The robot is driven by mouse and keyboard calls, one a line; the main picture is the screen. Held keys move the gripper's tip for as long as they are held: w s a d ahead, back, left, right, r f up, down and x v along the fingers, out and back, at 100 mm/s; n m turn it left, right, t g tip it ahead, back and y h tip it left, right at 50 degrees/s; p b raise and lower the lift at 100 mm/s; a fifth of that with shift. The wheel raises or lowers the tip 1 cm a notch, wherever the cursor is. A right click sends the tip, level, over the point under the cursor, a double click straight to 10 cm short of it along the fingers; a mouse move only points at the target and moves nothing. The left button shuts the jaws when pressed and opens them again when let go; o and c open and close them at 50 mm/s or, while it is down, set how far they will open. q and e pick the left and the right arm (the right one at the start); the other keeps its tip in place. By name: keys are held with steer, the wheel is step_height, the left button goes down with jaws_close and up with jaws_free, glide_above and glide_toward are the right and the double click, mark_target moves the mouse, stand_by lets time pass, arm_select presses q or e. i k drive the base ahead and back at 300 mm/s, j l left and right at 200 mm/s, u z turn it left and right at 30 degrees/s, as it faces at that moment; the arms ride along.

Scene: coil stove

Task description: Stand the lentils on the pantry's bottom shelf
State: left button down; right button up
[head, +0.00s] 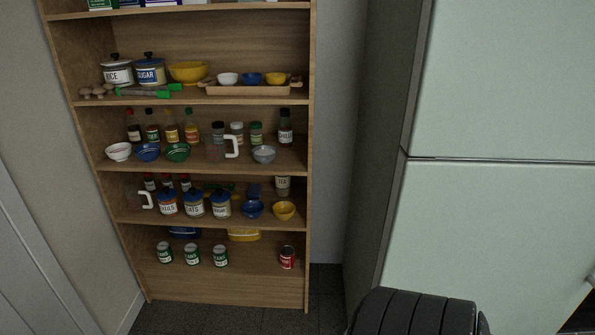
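The wooden pantry shelf unit (205,292) stands on the left of the head view. Its bottom shelf (255,268) holds three green-and-white cans (191,254) on the left and a red can (287,257) on the right, all upright. On the shelf above, a blue-lidded jar (168,204) has a label that may read lentils, but the print is too small to be sure. Jars with similar lids (194,205) stand beside it. Neither of my grippers shows in the head view.
A blue dish (183,232) and a yellow dish (244,236) sit at the back of the bottom shelf. Free room lies between the green cans and the red can. A pale green fridge (490,240) stands to the right, with dark floor (235,319) in front.

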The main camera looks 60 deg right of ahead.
mark_target(259, 263)
steer(key=z, duration=2)
steer(key=i+j+z, duration=0.25)
steer(key=i+j, duration=0.15)
steer(key=j, duration=0.2)
steer(key=i+j+z, duration=0.1)
steer(key=j, duration=0.25)
steer(key=i+j+z, duration=0.15)
steer(key=i+j, duration=0.15)
steer(key=i+j+z, duration=0.1)
steer(key=j, duration=0.3)
steer(key=i, duration=0.05)
